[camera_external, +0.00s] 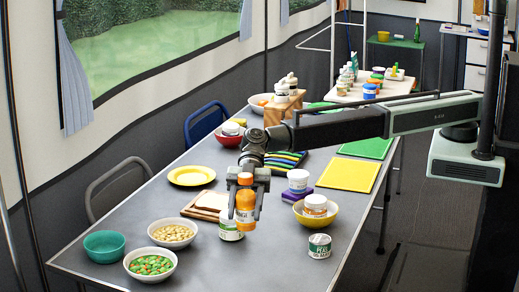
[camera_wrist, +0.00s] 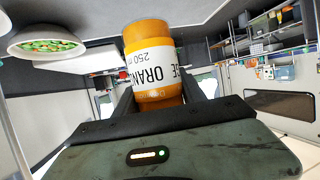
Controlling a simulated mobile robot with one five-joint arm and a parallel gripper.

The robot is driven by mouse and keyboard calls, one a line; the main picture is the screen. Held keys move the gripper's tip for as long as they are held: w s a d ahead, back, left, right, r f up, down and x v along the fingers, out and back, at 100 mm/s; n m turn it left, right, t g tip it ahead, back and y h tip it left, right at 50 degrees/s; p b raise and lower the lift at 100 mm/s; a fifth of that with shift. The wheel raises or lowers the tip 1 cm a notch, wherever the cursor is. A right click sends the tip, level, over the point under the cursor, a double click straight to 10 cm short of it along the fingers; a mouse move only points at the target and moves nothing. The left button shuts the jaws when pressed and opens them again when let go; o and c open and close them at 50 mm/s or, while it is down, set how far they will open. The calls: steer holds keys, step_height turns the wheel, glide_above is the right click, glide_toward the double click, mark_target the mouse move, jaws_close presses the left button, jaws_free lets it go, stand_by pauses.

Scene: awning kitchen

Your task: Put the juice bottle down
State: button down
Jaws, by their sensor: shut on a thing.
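The juice bottle is orange with an orange cap and a white label. In the external view the bottle (camera_external: 245,208) hangs upright in my gripper (camera_external: 246,188), in front of a white jar (camera_external: 230,226) on the grey table (camera_external: 285,258). My gripper is shut on the bottle's upper part. I cannot tell for sure whether the bottle's base touches the table. In the wrist view the bottle (camera_wrist: 153,62) sits between the fingers of my gripper (camera_wrist: 160,92), its label reading "ORAN" and "250".
Near the bottle stand a bowl of chickpeas (camera_external: 172,233), a bowl of peas and carrots (camera_external: 150,264), a teal bowl (camera_external: 104,246), a bread board (camera_external: 205,204), a yellow bowl (camera_external: 299,220) and a can (camera_external: 319,246). The table's front middle is clear.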

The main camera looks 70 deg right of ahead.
steer(key=shift+g, duration=0.3)
steer(key=s+f+b, duration=0.1)
steer(key=f+b, duration=0.2)
steer(key=s+a+f+b, duration=0.1)
steer(key=f+b, duration=0.3)
steer(key=s+a+f+b, duration=0.1)
steer(key=f+b, duration=0.2)
steer(key=shift+s+f, duration=0.15)
steer(key=shift+f, duration=0.1)
steer(key=shift+r, duration=0.25)
steer(key=c, duration=1.1)
jaws_free()
steer(key=shift+f, duration=0.2)
steer(key=o, duration=0.4)
